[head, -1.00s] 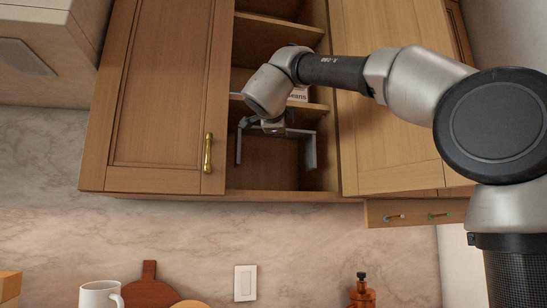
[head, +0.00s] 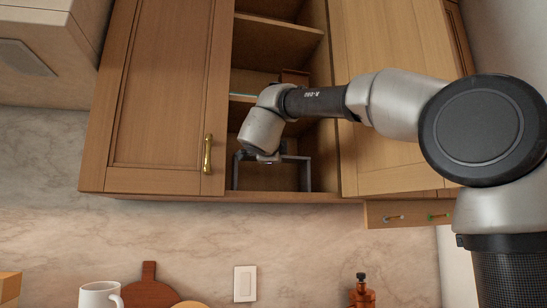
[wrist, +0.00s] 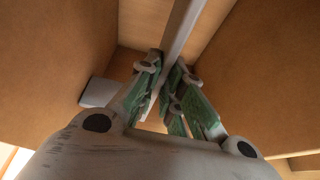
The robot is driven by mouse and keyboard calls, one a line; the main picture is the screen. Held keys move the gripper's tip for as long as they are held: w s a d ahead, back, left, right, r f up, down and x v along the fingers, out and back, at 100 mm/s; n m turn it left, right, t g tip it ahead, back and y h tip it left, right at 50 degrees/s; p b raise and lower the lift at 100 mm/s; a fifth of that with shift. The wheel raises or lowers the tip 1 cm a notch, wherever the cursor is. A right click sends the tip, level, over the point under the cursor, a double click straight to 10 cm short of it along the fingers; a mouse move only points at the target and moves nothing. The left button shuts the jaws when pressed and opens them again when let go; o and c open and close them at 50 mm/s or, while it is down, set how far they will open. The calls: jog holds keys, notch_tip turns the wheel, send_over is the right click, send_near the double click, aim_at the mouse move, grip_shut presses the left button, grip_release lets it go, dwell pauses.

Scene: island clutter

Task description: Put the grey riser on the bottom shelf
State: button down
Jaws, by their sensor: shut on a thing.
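The grey riser (head: 297,159), a flat top with two legs, is upright inside the bottom compartment of the open cabinet. Its leg ends are at the level of the bottom shelf (head: 262,195); I cannot tell whether they touch it. My gripper (head: 268,159) is shut on the middle of the riser's top and comes down on it from above. In the wrist view, my gripper's green-padded fingers (wrist: 168,78) pinch the grey bar of the riser (wrist: 181,28). A grey plate (wrist: 98,91), perhaps a riser leg, shows at left.
The middle shelf holds a brown item (head: 295,77) partly behind my arm and a thin pale-blue edge (head: 243,95). Cabinet doors flank the opening, the left with a brass handle (head: 208,153). A mug (head: 100,295) and brown bottle (head: 362,293) stand below.

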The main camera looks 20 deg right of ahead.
jog(key=c, duration=1.6)
grip_release()
jog(key=shift+o, duration=0.2)
